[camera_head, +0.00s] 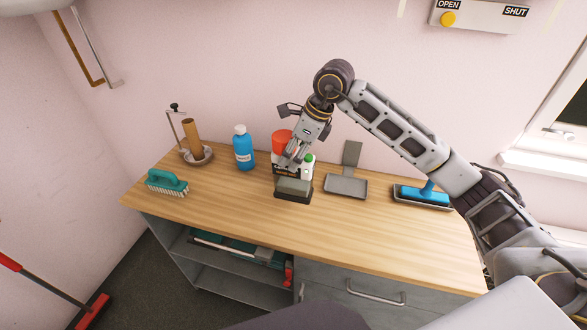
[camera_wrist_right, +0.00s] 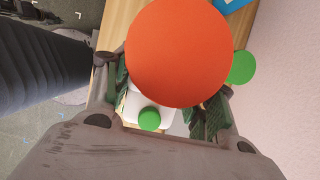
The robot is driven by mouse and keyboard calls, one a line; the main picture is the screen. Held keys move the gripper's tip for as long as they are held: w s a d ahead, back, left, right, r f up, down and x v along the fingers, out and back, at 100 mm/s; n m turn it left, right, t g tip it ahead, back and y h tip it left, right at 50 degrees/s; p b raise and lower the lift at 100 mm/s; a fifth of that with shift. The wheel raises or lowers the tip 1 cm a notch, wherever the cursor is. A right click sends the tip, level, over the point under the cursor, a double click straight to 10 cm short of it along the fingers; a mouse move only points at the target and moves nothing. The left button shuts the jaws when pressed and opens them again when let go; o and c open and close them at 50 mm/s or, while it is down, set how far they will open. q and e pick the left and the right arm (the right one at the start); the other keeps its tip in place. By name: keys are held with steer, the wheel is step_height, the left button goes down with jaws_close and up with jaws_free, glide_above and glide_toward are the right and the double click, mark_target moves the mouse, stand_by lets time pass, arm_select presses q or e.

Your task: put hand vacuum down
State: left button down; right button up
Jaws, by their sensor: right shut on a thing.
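My right gripper (camera_head: 297,152) is over the middle of the wooden counter, pointing down. It is shut on what I take to be the hand vacuum, with a round orange-red part (camera_head: 282,140) beside the fingers. In the right wrist view this orange-red disc (camera_wrist_right: 180,50) covers much of the fingers, and a white part with a green button (camera_wrist_right: 149,120) lies between them. My left gripper is not in view.
A grey dustpan (camera_head: 346,184) and a blue-handled tool (camera_head: 425,195) lie further right, a teal brush (camera_head: 167,182) far left. The counter's front strip is clear.

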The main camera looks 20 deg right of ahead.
mark_target(294, 175)
steer(key=shift+f, duration=0.7)
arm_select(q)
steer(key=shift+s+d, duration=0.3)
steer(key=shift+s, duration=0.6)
arm_select(e)
steer(key=shift+f, duration=1.85)
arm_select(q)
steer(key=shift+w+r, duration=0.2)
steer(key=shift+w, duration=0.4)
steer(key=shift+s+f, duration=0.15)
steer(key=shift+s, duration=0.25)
arm_select(e)
steer(key=shift+f, duration=0.15)
